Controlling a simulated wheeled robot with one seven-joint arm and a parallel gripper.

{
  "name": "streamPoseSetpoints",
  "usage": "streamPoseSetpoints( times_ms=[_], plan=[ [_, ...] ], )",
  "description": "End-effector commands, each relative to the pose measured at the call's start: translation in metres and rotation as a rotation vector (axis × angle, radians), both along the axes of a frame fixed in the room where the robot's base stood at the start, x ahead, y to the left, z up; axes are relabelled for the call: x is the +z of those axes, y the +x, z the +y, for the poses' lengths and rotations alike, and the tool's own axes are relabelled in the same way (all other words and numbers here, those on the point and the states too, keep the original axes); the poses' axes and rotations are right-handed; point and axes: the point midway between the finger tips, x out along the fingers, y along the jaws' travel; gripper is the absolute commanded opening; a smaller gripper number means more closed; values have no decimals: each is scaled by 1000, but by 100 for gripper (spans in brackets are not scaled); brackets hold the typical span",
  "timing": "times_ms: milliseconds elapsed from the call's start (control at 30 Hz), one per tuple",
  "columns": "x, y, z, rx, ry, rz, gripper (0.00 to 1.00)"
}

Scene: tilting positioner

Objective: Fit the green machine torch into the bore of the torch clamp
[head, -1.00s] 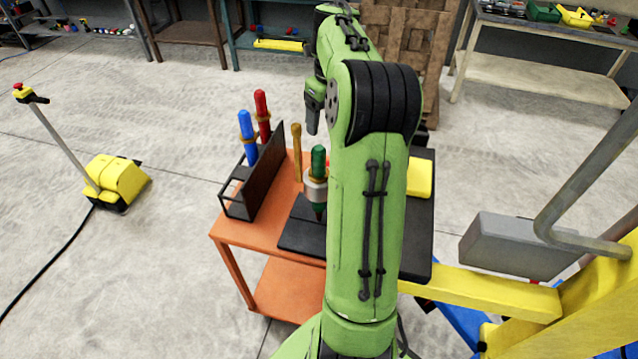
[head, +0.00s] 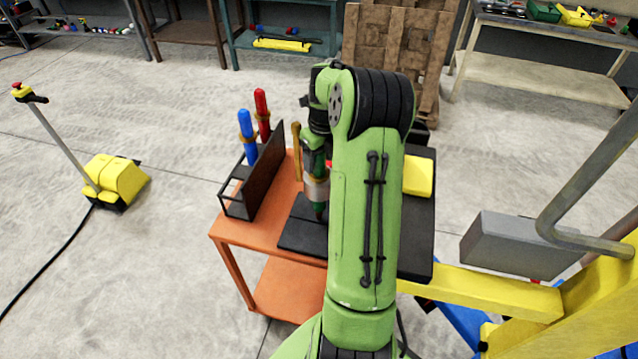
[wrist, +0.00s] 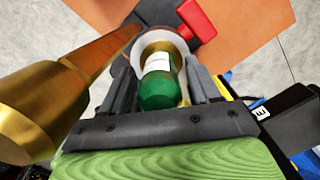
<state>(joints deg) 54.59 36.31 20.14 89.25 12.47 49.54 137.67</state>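The green torch (head: 317,200) stands about upright at the black plate (head: 300,238) on the orange cart, with a silver collar round its middle. My gripper (head: 315,165) is over its upper end, pointing down. In the wrist view the torch's green end (wrist: 158,90) lies between my two fingers (wrist: 163,88). A gap shows beside the right finger, so the gripper looks open around the torch. The torch's lower tip is partly hidden.
A black rack (head: 238,204) at the left holds a blue torch (head: 247,136) and a red torch (head: 262,115). A yellow block (head: 418,176) is right of my arm. A yellow beam (head: 490,295) runs at the right.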

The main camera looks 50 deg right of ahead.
Motion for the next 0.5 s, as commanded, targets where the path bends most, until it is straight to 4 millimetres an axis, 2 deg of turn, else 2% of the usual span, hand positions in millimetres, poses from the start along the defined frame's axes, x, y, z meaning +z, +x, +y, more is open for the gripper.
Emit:
streamPoseSetpoints(
  times_ms=[33,367,500],
  plan=[
    [0,0,0,0,0,0,53],
    [0,0,0,0,0,0,2],
    [0,0,0,0,0,0,0]
  ],
)
